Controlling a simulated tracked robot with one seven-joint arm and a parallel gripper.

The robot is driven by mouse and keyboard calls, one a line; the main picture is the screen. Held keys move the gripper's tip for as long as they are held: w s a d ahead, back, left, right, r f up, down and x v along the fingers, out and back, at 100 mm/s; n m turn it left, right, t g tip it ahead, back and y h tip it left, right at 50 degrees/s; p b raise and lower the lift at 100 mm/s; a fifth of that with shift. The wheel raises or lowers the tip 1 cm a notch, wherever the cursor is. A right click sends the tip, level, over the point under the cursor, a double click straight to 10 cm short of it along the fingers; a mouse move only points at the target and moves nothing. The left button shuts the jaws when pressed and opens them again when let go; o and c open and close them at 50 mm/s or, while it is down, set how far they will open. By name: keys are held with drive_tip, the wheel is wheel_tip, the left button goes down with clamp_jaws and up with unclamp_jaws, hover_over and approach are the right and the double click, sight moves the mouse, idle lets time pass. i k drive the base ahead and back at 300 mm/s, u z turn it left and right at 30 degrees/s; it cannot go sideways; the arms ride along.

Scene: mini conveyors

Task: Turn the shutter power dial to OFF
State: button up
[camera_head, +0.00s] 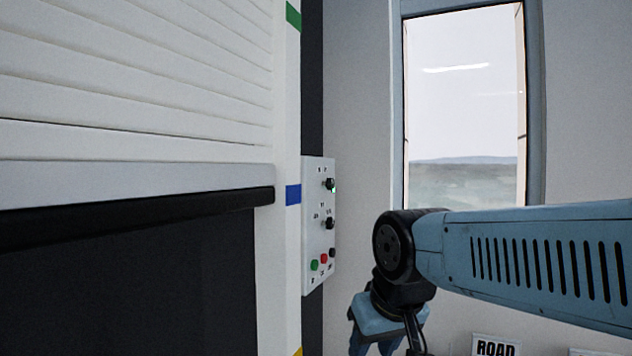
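A white control panel (318,222) is fixed on the dark post beside the shutter and is seen at a steep angle.
A green button (315,265), a red button (324,258) and a black one (333,253) sit low on the panel. The white slatted shutter (130,75) is partly raised at left. A window (463,110) is behind my arm. A "ROAD" sign (496,347) is at bottom right.

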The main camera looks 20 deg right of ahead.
sight(329, 183)
drive_tip(key=z, duration=1.35)
drive_tip(key=i, duration=0.1)
drive_tip(key=u, duration=2.7)
drive_tip(key=k, duration=1.05)
drive_tip(key=z, duration=1.55)
drive_tip(key=i, duration=1)
drive_tip(key=u, duration=0.05)
